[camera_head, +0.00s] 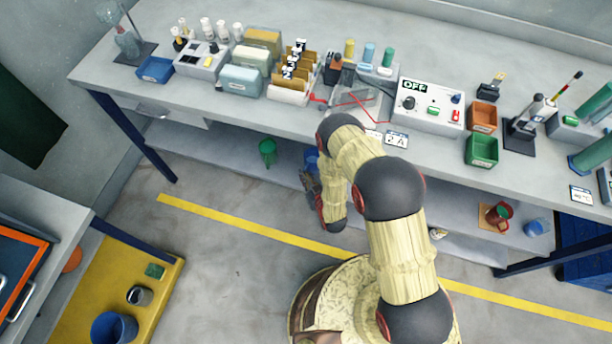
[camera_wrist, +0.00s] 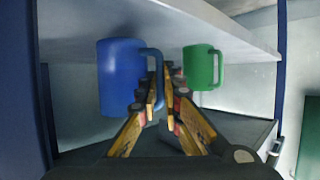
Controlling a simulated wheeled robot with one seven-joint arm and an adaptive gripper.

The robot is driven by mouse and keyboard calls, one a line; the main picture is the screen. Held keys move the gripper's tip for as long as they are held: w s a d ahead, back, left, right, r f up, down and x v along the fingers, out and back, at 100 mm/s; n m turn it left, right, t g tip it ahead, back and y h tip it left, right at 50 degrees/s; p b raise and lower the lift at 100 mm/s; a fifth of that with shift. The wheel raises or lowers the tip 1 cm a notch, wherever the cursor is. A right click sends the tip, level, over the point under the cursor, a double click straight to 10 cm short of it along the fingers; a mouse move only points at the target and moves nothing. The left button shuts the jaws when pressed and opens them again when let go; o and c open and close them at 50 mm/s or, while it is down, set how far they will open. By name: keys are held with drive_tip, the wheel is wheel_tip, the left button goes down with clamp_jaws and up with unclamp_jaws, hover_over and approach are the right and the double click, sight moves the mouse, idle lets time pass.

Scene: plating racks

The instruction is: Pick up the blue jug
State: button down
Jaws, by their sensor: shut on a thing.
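The blue jug (camera_wrist: 122,78) is at the left of centre in the wrist view, upright, with its handle to the right. My gripper (camera_wrist: 163,92) is shut on the handle, with the jug's body outside the fingers on the left. The fingers partly cover the handle's lower part. In the head view only a small part of the blue jug (camera_head: 311,160) shows, beside my arm below the bench's front edge. My gripper (camera_head: 310,182) is small and dark there. Whether the jug touches the shelf is unclear.
A green jug (camera_wrist: 203,67) stands close on the right in the wrist view; it also shows in the head view (camera_head: 268,150). The worktop (camera_wrist: 215,35) hangs above the jugs. A blue bench leg (camera_head: 135,135) stands to the left.

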drive_tip(key=s+a+r+p, duration=0.1)
drive_tip(key=s+a+p, duration=0.1)
drive_tip(key=s, duration=0.6)
drive_tip(key=s+a+p, duration=0.1)
drive_tip(key=s+a, duration=0.3)
drive_tip(key=s, duration=0.5)
drive_tip(key=shift+r+p, duration=0.35)
drive_tip(key=shift+r, duration=0.05)
idle(0.3)
